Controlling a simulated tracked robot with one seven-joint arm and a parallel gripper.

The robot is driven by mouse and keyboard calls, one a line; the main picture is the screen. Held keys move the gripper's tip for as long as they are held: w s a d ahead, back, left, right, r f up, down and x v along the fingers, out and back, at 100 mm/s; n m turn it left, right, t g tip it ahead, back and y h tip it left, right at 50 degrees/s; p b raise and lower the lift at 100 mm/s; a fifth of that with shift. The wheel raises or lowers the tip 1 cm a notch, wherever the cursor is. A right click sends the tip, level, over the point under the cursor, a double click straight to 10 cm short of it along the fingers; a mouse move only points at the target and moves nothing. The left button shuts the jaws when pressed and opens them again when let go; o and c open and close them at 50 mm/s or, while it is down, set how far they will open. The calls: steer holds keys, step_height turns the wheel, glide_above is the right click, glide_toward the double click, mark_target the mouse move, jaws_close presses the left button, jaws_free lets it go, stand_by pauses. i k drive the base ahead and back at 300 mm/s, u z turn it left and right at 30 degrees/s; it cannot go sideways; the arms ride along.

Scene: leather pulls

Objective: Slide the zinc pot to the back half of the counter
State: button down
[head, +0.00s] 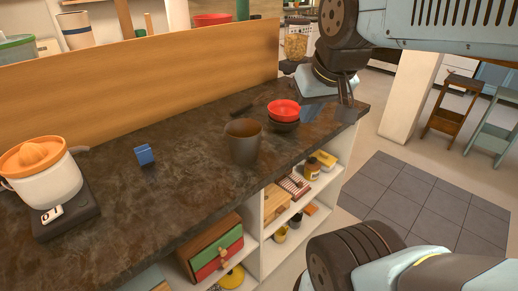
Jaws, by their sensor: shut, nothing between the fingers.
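The zinc pot (243,143) is a dark grey, open-topped pot standing upright on the dark marbled counter (195,180), nearer the front edge than the wooden back panel. My gripper (345,113) is at the upper right, over the counter's right end, pointing down. It is shut and empty, well to the right of the pot and apart from it. Part of the gripper is hard to make out against my arm.
Red and dark stacked bowls (284,113) stand between the pot and my gripper. A blue block (145,154) and an orange-topped juicer (43,172) on a scale are to the left. A wooden panel (140,72) borders the back.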

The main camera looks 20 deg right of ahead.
mark_target(244, 143)
steer(key=u, duration=0.9)
steer(key=i, duration=0.1)
steer(key=z, duration=2.45)
steer(key=k, duration=2.55)
steer(key=u, duration=0.7)
steer(key=i, duration=1)
steer(key=z, duration=0.05)
